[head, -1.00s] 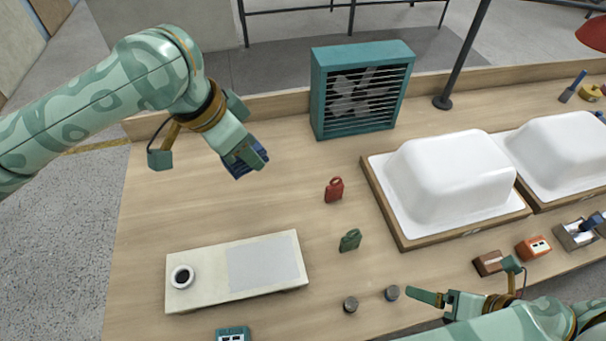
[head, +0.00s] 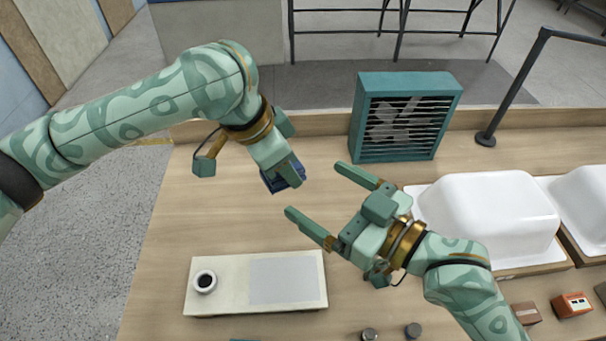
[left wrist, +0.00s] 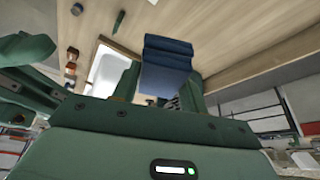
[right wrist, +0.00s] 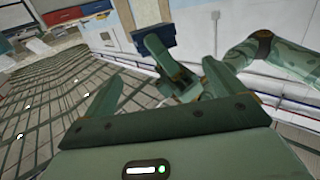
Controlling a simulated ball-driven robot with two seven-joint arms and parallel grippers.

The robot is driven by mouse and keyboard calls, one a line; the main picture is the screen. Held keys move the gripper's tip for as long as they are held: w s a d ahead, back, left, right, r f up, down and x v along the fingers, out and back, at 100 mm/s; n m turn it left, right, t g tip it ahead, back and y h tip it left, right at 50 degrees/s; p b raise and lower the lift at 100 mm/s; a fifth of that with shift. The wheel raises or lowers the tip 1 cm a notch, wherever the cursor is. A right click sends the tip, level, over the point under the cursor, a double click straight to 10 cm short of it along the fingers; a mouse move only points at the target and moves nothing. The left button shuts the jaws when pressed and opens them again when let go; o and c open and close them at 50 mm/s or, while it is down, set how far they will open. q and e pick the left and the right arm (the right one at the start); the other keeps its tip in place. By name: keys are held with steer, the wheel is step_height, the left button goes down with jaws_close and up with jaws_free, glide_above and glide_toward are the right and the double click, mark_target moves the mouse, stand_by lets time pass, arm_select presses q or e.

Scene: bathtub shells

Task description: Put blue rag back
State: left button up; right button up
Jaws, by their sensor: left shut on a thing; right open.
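The blue rag (head: 281,180) is a dark blue folded cloth. My left gripper (head: 291,174) is shut on it and holds it above the back left of the workbench. The rag (left wrist: 168,66) shows between the fingers in the left wrist view, and also beyond my right fingers in the right wrist view (right wrist: 154,34). I see no contact between the right fingers and the rag. The left fingers hide part of the rag.
A cream board (head: 215,262) with a dark-centred ring (head: 205,281) and a bare grey pad (head: 282,278) lies at front left. A teal louvred box (head: 404,115) stands at the back. A white tub shell (head: 487,215) is at right.

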steer(key=x, duration=1)
steer(key=shift+w, duration=0.1)
arm_select(q)
steer(key=shift+w, duration=0.1)
arm_select(e)
steer(key=shift+a, duration=0.1)
steer(key=c, duration=1)
arm_select(q)
steer(key=o, duration=1)
steer(key=shift+o, duration=0.2)
steer(key=shift+r, duration=0.1)
